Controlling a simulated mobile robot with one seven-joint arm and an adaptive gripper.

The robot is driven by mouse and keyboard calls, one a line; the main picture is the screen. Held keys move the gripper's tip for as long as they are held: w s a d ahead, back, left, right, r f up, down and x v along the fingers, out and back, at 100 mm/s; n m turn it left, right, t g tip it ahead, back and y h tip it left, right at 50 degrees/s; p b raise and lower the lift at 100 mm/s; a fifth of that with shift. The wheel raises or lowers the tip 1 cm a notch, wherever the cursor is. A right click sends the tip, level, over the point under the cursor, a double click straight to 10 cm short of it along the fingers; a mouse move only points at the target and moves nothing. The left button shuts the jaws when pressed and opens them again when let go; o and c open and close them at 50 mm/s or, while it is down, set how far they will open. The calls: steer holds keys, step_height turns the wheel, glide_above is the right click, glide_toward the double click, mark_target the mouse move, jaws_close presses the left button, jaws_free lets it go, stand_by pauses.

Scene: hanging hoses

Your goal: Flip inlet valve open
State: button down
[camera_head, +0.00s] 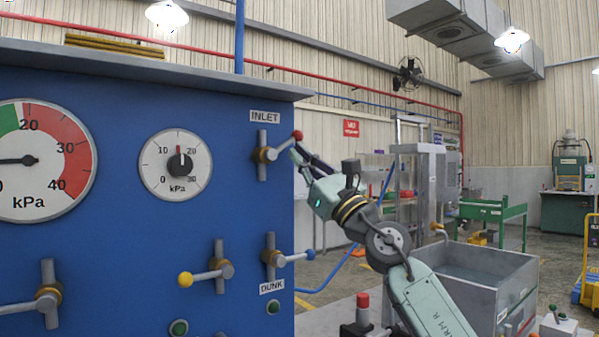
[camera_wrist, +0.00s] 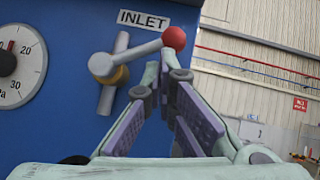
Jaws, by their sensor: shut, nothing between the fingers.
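The inlet valve (camera_head: 263,154) is on the blue panel under the INLET label (camera_head: 265,117). It has a vertical grey pipe, a brass-coloured collar and a grey lever that points right and slightly up, ending in a red ball (camera_head: 297,135). In the wrist view the lever (camera_wrist: 140,55) crosses the pipe (camera_wrist: 113,75), with its red ball (camera_wrist: 175,38) at upper right. My gripper (camera_head: 296,152) is shut and empty, its fingertips just below the red ball. In the wrist view the fingertips (camera_wrist: 164,70) sit under the ball; whether they touch it I cannot tell.
Below are a blue-ball valve (camera_head: 309,255) above the DUNK label and a yellow-ball valve (camera_head: 186,280). A small gauge (camera_head: 176,165) is left of the inlet valve. A metal tank (camera_head: 490,275) stands at right.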

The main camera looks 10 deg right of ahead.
mark_target(297, 140)
steer(key=r+n+g+y+p, duration=0.1)
steer(key=n+g, duration=0.1)
steer(key=r+n+g+y, duration=0.1)
steer(key=n+g, duration=0.1)
steer(key=n, duration=0.1)
steer(key=r+n+g+y+p, duration=0.1)
steer(key=n+y, duration=0.1)
steer(key=n, duration=0.1)
steer(key=shift+s+a+r+g+p, duration=0.15)
steer(key=shift+a+r+g+p, duration=0.15)
steer(key=shift+a+g, duration=0.1)
steer(key=shift+s+a+r+p, duration=0.2)
steer(key=shift+a+r+p, duration=0.2)
steer(key=shift+a+r, duration=0.2)
